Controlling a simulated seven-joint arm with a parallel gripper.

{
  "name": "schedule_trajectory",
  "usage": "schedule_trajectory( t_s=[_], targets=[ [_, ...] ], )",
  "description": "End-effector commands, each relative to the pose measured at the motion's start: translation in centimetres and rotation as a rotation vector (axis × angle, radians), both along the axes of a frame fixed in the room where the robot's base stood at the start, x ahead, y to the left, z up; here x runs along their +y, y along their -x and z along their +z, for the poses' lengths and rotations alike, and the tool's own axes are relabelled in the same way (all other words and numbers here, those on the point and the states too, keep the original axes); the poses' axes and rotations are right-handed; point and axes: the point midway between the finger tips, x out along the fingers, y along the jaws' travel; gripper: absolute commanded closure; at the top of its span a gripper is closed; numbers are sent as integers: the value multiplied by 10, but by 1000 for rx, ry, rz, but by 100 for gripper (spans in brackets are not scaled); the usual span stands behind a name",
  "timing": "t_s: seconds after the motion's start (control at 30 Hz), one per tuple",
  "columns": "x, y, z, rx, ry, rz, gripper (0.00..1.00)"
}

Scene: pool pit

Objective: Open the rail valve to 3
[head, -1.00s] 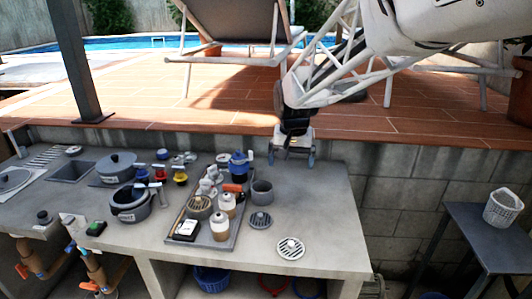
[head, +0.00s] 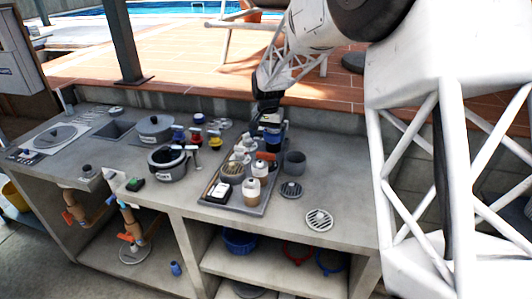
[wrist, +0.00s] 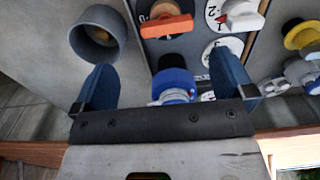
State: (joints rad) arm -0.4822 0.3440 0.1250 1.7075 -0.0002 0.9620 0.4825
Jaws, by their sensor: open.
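My gripper (wrist: 163,62) is open, its two blue fingers apart, with a blue-capped object (wrist: 175,84) between or below them. In the head view my gripper (head: 271,138) hangs over the back of the grey tray (head: 236,206). In the wrist view a white knob (wrist: 243,15) sits by a white numbered dial (wrist: 213,17), where a 2 shows. Another white dial (wrist: 222,46) with a red mark lies below it. An orange handle (wrist: 168,27) is left of these. I cannot tell which is the rail valve; its setting is not readable.
A grey cup (head: 294,163) stands right of the tray. Round drain covers (head: 319,220) lie on the counter (head: 350,205). A grey pot (head: 168,164) is left of the tray. Yellow and white fittings (wrist: 302,35) stand at the wrist view's right.

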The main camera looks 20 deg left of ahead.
Motion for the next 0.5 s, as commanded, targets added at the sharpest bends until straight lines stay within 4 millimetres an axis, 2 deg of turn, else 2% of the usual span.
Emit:
schedule_trajectory(
  t_s=[0.13, 0.5],
  targets=[
    [8, -3, -5, 2, 1, 1, 0],
    [8, -3, -6, 3, 1, 0, 0]
  ],
)
